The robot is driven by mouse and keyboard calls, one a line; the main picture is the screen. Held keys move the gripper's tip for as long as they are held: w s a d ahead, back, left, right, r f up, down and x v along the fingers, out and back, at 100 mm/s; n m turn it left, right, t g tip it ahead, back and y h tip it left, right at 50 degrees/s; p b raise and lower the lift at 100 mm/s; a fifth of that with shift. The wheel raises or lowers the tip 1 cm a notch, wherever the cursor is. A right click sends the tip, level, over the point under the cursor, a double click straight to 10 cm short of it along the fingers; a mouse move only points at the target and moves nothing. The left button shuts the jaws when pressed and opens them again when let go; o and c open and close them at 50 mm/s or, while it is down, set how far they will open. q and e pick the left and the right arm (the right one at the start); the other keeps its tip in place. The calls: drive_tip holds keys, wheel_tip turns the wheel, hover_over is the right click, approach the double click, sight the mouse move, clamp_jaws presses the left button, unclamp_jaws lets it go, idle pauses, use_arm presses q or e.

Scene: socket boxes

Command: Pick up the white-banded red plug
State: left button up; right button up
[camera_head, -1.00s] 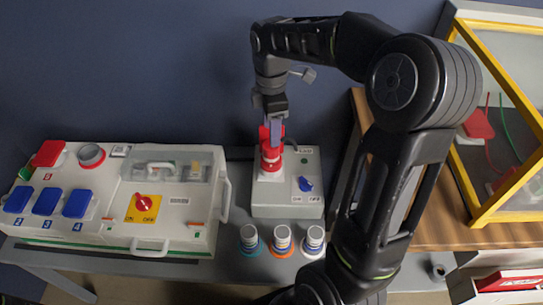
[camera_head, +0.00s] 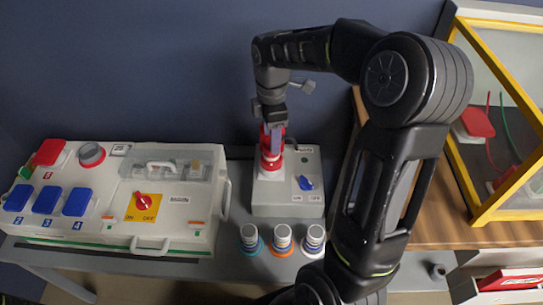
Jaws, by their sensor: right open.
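The white-banded red plug (camera_head: 265,158) stands upright in the small grey socket box (camera_head: 288,205) in the middle of the table. My right gripper (camera_head: 275,145) comes down from above, with its fingers at the plug's upper part. The jaws are open, and the near finger hides part of the plug. I cannot tell whether a finger touches the plug. My left gripper is not in view.
A large grey socket box (camera_head: 185,220) with blue covers and a red-yellow switch (camera_head: 145,206) stands at the left. Several ringed cylinders, one with an orange ring (camera_head: 281,240), stand in front of the small box. A yellow-framed case (camera_head: 490,205) is at the right.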

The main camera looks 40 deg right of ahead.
sight(269, 158)
wheel_tip(269, 158, down, 5)
drive_tip(key=shift+d+r, duration=0.15)
drive_tip(key=shift+r, duration=0.05)
drive_tip(key=shift+c, duration=0.5)
clamp_jaws()
idle(0.4)
